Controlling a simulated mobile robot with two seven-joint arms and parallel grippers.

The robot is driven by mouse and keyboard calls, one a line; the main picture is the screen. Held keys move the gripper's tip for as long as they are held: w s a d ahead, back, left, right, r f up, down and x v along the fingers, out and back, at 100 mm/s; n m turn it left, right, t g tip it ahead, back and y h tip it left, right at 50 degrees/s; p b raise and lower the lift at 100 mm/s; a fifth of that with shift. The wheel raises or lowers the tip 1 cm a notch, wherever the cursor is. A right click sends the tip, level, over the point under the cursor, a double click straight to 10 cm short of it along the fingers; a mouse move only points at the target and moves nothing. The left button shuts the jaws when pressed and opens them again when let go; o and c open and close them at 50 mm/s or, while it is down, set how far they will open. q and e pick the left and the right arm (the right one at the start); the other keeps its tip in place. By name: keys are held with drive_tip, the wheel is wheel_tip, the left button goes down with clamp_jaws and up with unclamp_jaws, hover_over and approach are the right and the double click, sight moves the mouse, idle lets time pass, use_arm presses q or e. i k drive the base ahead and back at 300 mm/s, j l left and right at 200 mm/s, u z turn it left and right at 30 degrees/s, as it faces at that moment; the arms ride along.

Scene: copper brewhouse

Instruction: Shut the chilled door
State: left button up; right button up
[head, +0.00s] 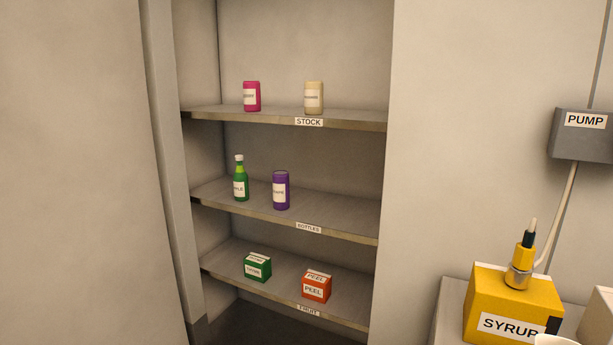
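An open-fronted cabinet with three labelled shelves stands in the middle of the head view, and its contents are in plain sight. No door covers the opening. A plain grey upright panel (75,170) fills the left side, beside a narrow vertical strip (172,170) at the cabinet's left edge. I cannot tell whether this panel is the chilled door swung open or a wall. No handle or chilled label shows. Neither of my grippers is in view.
The STOCK shelf (230,117) holds a pink can and a cream can. The BOTTLES shelf (340,220) holds a green bottle and a purple can. The FRUIT shelf (285,293) holds green and orange boxes. A yellow SYRUP box (500,300) sits lower right, below a grey PUMP box (582,145).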

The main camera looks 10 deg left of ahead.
sight(86, 258)
drive_tip(key=i+j, duration=0.15)
drive_tip(key=j, duration=0.25)
drive_tip(key=i+j, duration=0.1)
drive_tip(key=j, duration=0.3)
drive_tip(key=i+j, duration=0.15)
drive_tip(key=j, duration=0.25)
drive_tip(key=k+j, duration=0.1)
